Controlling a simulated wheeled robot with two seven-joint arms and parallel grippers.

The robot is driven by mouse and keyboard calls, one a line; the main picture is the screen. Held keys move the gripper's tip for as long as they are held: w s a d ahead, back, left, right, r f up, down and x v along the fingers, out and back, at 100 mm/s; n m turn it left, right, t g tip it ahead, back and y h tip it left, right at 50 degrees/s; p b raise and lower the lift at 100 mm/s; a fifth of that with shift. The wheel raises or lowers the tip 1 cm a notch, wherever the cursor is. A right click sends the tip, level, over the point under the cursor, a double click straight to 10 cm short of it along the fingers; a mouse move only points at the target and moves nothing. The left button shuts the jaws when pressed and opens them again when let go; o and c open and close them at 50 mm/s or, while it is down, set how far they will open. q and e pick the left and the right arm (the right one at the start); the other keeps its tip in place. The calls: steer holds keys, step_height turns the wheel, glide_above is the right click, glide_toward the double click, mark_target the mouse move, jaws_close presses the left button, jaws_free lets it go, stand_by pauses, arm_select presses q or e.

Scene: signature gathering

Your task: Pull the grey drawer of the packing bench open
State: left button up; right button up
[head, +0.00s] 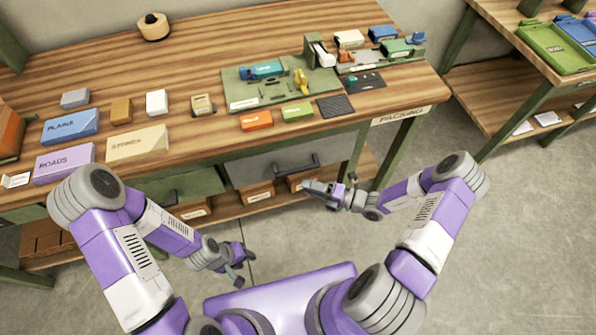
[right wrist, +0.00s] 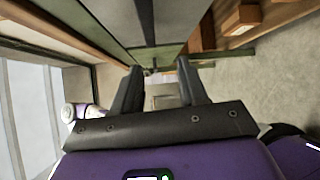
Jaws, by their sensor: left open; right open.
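The grey drawer (head: 236,172) sits under the top of the packing bench (head: 200,60), and its front looks shut. Its dark bar handle (head: 296,164) runs along the front. My right gripper (head: 308,188) is just below and near the handle in the head view, pointing left, with nothing held. In the right wrist view the two fingers of the right gripper (right wrist: 156,78) are apart, and I cannot make out the handle between them. My left gripper (head: 243,266) is open and empty over the floor, in front of and below the bench, away from the drawer.
A green drawer (head: 185,187) is left of the grey one. Wooden bins (head: 258,194) stand on the shelf below. The bench top holds boxes labelled Plains (head: 70,127) and Roads (head: 64,163), and a green mat (head: 235,90) with parts. The floor (head: 500,230) at right is clear.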

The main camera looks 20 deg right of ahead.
mark_target(298, 169)
steer(key=w+a+m, duration=0.1)
steer(key=w, duration=0.1)
steer(key=w+m+t+b, duration=0.1)
steer(key=w, duration=0.1)
steer(key=w+a+t, duration=0.1)
steer(key=w, duration=0.2)
steer(key=shift+w+a+r+m+h+b, duration=0.1)
steer(key=shift+a+r+m+h+b, duration=0.25)
steer(key=shift+m+h, duration=0.05)
jaws_close()
